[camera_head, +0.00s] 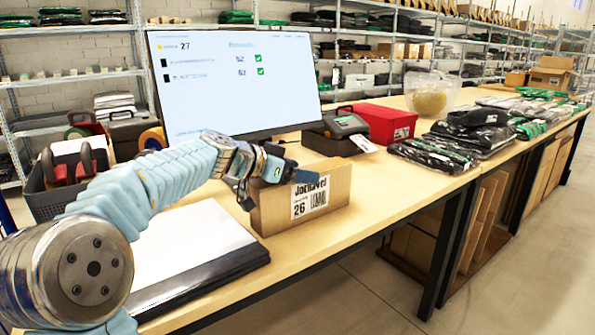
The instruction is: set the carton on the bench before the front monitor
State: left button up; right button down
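The carton (272,213) is a brown cardboard box with a white label reading "26". It stands at the front edge of the bench (372,196), in front of and below the monitor (235,82). My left gripper (288,176) is at the carton's top edge, with a dark finger in front of the upper wall. The other finger is hidden, so I cannot tell if it grips the wall. Whether the carton's base touches the bench is unclear. My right gripper is out of view.
A stack of white and black mailer bags (190,262) lies left of the carton. A label printer (336,134) and a red box (378,123) stand behind it. Bagged garments (433,155) lie to the right. The bench between carton and garments is clear.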

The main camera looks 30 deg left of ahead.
pick_arm(q)
jog(key=shift+o, duration=1.3)
notch_tip(320, 180, up, 5)
jog(key=b, duration=0.2)
send_over(254, 185)
jog(key=shift+a+f, duration=0.1)
jog(key=shift+f, duration=0.1)
